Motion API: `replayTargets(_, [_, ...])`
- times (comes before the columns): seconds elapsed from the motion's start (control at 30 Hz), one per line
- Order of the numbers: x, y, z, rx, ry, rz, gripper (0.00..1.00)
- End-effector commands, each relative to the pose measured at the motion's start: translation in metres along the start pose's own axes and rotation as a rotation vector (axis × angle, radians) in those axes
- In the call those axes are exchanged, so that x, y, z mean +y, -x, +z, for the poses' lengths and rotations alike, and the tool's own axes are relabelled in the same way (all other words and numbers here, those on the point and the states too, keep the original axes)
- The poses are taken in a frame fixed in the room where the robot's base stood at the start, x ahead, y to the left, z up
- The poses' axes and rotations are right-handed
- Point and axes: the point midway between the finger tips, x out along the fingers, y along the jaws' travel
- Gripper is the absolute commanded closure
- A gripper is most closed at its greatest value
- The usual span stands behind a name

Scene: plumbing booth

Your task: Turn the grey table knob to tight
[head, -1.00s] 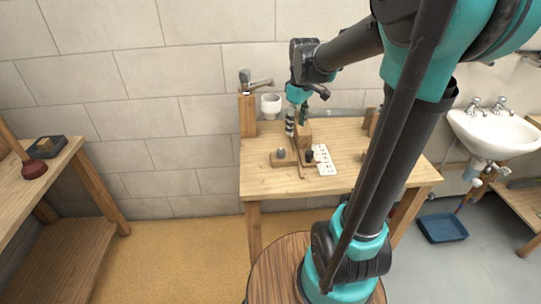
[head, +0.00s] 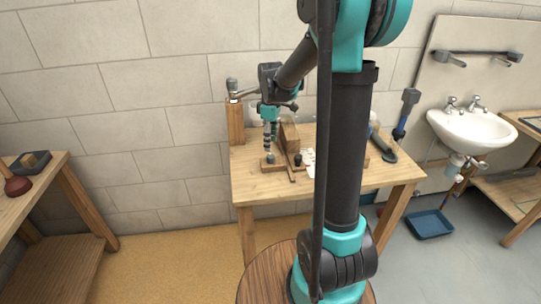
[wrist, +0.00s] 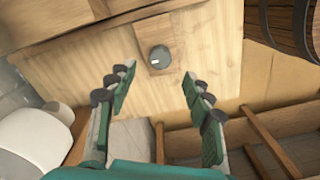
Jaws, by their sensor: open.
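The grey knob (wrist: 160,57) is round with a small white mark, on a light wooden base. It lies just beyond and between the two fingertips of my open gripper (wrist: 157,76) in the wrist view; the fingers stand apart from it on both sides. In the head view the grey knob (head: 270,158) sits at the left of the small wooden fixture on the table (head: 250,186). My gripper (head: 268,146) points down right above it. The lower fingers are small there, and any contact cannot be told.
A black knob (head: 297,159) and a wooden block (head: 289,136) stand close to the right of the grey knob. A tap on a wooden post (head: 235,122) rises at the table's back left. The table's front left is clear.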

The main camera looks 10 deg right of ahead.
Motion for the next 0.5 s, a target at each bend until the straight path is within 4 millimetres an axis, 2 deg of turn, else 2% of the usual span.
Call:
replayTargets(0.2, [0.000, -0.039, 0.000, 0.000, 0.000, 0.000, 0.49])
replayTargets(0.3, [0.000, -0.052, 0.000, 0.000, 0.000, 0.000, 0.49])
replayTargets(0.5, [0.000, -0.066, 0.000, 0.000, 0.000, 0.000, 0.49])
